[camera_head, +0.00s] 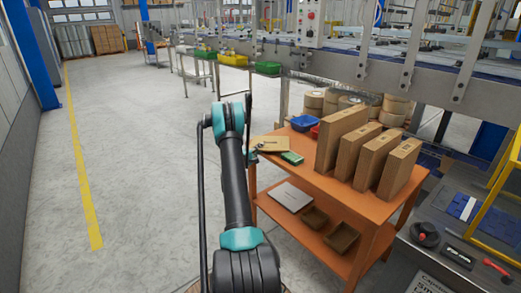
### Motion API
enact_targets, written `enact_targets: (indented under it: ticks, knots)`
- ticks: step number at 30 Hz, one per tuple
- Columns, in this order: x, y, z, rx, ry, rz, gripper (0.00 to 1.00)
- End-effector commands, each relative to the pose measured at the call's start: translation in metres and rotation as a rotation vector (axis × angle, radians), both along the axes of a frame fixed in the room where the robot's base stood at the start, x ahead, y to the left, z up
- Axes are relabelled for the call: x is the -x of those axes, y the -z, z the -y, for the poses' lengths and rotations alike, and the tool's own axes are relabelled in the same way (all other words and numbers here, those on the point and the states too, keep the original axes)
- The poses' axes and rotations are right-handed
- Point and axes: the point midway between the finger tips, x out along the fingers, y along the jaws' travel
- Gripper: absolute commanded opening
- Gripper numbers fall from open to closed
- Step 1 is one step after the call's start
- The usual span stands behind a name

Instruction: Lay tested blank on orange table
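The orange table (328,191) stands right of my arm, with a top and a lower shelf. A flat tan cardboard piece (275,146) lies at or just above its far left corner, with a small dark item on it; I cannot tell if this is the tested blank. Several flat brown cartons (343,135) stand on edge on the right half of the top. My arm reaches up the middle of the view. A small dark and teal part, apparently my gripper (253,156), shows at the table's left edge beside the tan piece. Its fingers are too small and hidden to read.
A green item (292,158), a blue bin (304,122) and a red bin (315,131) are on the tabletop. The lower shelf holds a pale flat case (291,196) and brown trays (341,237). A conveyor machine runs behind. Open floor (140,170) lies left.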

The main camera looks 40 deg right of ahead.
Motion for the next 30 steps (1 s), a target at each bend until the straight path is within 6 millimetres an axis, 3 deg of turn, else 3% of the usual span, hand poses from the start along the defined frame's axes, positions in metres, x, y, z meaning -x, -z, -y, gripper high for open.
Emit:
enact_targets:
  ticks: [5, 18, 25, 30]
  knots:
    - [0.006, 0.0, -0.02, 0.0, -0.001, 0.0, 0.15]
    - [0.033, 0.0, -0.098, 0.0, -0.002, 0.0, 0.15]
    - [0.039, -0.003, -0.113, -0.012, -0.001, 0.003, 0.15]
    - [0.046, -0.024, -0.129, -0.107, -0.004, 0.028, 0.15]
